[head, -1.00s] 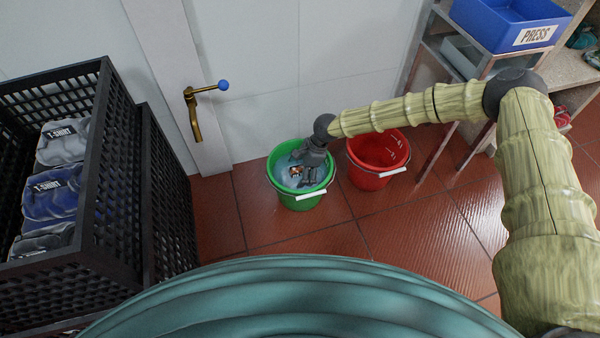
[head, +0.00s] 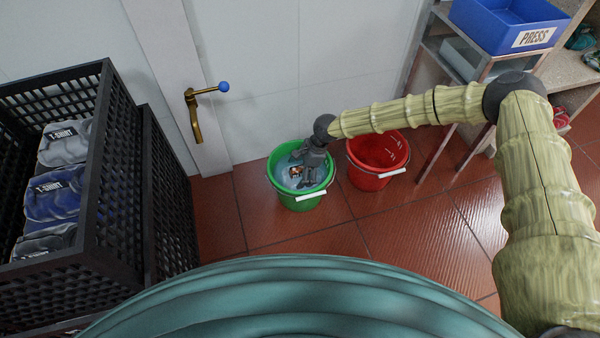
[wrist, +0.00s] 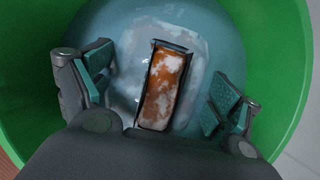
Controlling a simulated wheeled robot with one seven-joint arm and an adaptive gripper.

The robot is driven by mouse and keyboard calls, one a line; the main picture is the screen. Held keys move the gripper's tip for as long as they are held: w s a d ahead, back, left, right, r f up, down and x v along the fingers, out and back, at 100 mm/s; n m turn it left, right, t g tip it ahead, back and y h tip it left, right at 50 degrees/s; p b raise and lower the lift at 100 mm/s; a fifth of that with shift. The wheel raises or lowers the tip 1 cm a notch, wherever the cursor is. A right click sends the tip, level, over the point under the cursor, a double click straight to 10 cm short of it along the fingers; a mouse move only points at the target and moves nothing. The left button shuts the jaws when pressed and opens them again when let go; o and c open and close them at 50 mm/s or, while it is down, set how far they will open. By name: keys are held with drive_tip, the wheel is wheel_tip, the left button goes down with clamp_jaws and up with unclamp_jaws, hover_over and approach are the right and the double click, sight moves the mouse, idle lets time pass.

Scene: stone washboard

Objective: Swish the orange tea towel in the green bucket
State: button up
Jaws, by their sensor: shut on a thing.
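The green bucket (head: 306,197) stands on the floor by the wall with bluish water in it. My gripper (head: 303,168) reaches down inside the bucket. In the wrist view my gripper (wrist: 160,88) has one finger on each side of the orange tea towel (wrist: 163,90), and is shut on it. The towel looks like a narrow orange strip with white patches and dark edges, at the water. In the head view only a small orange bit of the towel (head: 295,172) shows; the rest is hidden by my gripper or the water.
A red bucket (head: 371,180) stands close to the right of the green one. Black crates (head: 118,200) with T-shirt bundles stand at left. A blue PRESS bin (head: 490,28) sits on a stand at upper right.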

drive_tip(key=shift+f+b, duration=0.4)
drive_tip(key=shift+f, duration=0.55)
drive_tip(key=shift+r, duration=0.2)
drive_tip(key=shift+r+p, duration=4.7)
drive_tip(key=shift+r, duration=2.15)
